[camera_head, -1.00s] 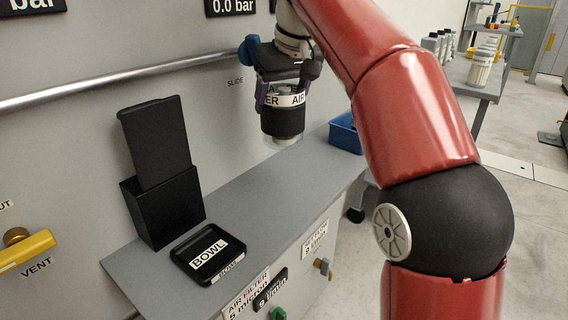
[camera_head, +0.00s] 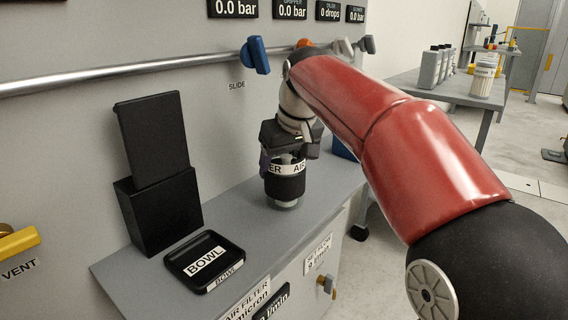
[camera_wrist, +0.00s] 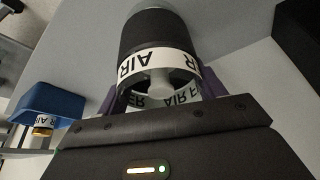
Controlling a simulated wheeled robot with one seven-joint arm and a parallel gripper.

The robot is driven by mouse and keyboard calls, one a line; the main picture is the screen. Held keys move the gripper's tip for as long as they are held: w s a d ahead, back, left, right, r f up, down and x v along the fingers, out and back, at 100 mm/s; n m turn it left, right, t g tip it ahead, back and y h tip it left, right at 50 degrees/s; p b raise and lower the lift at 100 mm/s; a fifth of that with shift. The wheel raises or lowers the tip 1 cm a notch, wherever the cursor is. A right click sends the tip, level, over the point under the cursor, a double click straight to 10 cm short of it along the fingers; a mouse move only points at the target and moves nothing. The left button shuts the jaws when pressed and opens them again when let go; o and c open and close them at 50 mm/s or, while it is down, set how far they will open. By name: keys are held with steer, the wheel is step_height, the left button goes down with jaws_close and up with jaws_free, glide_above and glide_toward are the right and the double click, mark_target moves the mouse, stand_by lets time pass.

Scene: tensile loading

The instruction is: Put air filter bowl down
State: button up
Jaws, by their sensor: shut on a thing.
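The air filter bowl (camera_head: 286,183) is a dark cylinder with a white "AIR FILTER" band and a paler lower end. My gripper (camera_head: 287,158) is shut on it from above and holds it upright, low over the grey bench top; I cannot tell whether it touches. The wrist view also shows the bowl (camera_wrist: 160,45) between the fingers of my gripper (camera_wrist: 160,85). A black tray labelled BOWL (camera_head: 205,261) lies empty on the bench, to the left and nearer the front edge.
A black holder (camera_head: 160,212) with an upright black panel stands behind the tray. A blue bin (camera_wrist: 50,105), partly hidden in the head view, is beyond the bowl. The bench top (camera_head: 245,222) between bowl and tray is clear. A rail runs along the wall.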

steer(key=shift+f, duration=0.15)
steer(key=o, duration=1.1)
steer(key=shift+s+r, duration=0.1)
steer(key=shift+r, duration=0.45)
steer(key=p+v, duration=0.2)
steer(key=v, duration=0.9)
steer(key=shift+d+r+p, duration=0.1)
steer(key=shift+r+p, duration=0.05)
steer(key=shift+p, duration=0.25)
steer(key=shift+s, duration=0.1)
